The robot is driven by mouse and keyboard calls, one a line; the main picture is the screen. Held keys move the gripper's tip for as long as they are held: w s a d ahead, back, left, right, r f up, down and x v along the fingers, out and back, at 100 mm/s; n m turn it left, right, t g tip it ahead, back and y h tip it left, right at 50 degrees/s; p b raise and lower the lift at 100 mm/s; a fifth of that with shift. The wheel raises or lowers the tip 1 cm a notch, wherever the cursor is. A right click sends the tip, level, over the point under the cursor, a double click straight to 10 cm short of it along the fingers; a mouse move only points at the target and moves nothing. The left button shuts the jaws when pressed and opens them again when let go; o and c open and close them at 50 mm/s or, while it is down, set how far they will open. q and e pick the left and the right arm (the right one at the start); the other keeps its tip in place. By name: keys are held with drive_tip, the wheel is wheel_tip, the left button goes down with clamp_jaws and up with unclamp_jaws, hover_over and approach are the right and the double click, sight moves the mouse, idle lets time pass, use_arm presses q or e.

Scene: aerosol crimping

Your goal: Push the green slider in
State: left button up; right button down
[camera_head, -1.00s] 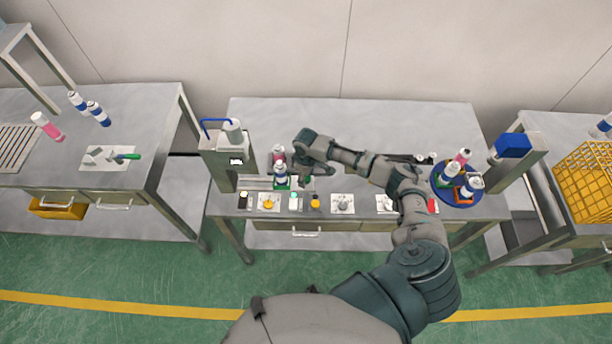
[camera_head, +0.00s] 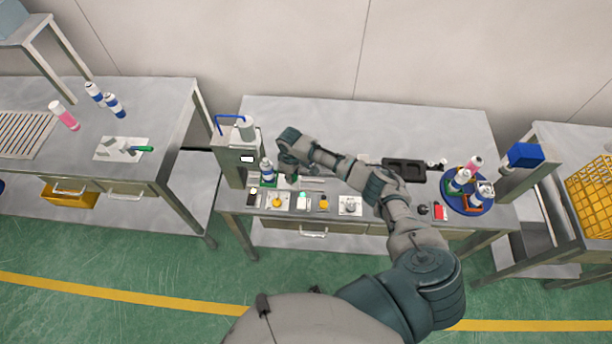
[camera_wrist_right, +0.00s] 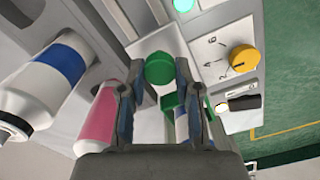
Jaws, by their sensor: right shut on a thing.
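The green slider (camera_head: 268,183) sits at the left end of the bench, close against the crimping machine (camera_head: 235,158). A white and blue can (camera_head: 267,170) stands on it. In the right wrist view its round green knob (camera_wrist_right: 159,68) lies between the fingertips of my right gripper (camera_wrist_right: 160,82). More green shows behind the right finger. My right gripper (camera_head: 288,177) is shut on the slider at its knob; the exact contact is hard to see. A pink can (camera_wrist_right: 100,115) and a blue-banded can (camera_wrist_right: 50,78) show left of the fingers. My left gripper is not in view.
A row of controls, with a yellow dial (camera_wrist_right: 242,58), runs along the bench's front. A black tray (camera_head: 404,170) and a blue turntable (camera_head: 482,209) with several cans are at the right.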

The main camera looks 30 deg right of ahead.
sight(282, 181)
drive_tip(key=w+a, duration=0.2)
drive_tip(key=a, duration=0.1)
drive_tip(key=shift+b, duration=0.3)
drive_tip(key=shift+w+a+r, duration=0.1)
drive_tip(key=shift+a+r, duration=0.05)
drive_tip(key=c, duration=0.8)
unclamp_jaws()
drive_tip(key=shift+w, duration=0.1)
drive_tip(key=shift+a, duration=0.1)
wheel_tip(282, 181, up, 12)
drive_tip(key=shift+f, duration=0.15)
